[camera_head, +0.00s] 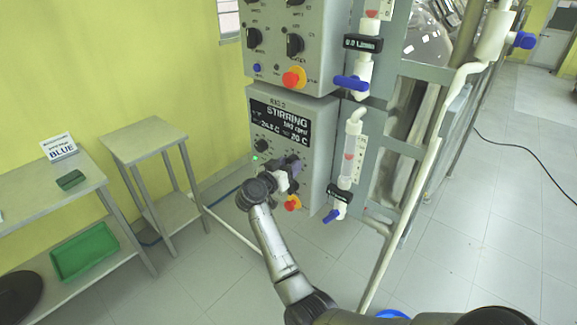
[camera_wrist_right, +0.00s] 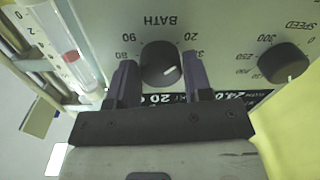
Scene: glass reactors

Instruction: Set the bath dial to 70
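The bath dial (camera_wrist_right: 160,62) is a dark round knob with a white mark, on the grey control panel under an upside-down BATH label in the right wrist view. Its mark points to the lower right. My right gripper (camera_wrist_right: 160,72) has one dark finger on each side of the knob. The fingers look very close to it, but I cannot tell whether they touch. In the head view my right gripper (camera_head: 290,166) is at the lower control box (camera_head: 315,170) and hides the bath dial. The panel's display (camera_head: 280,121) reads STIRRING and 20 C. My left gripper is not in view.
The speed dial (camera_wrist_right: 285,62) is beside the bath dial. A red-and-yellow button (camera_head: 293,203) is just below my gripper. A blue-handled valve (camera_head: 335,209) and a glass tube stand right of the box. Side tables (camera_head: 143,139) stand at left.

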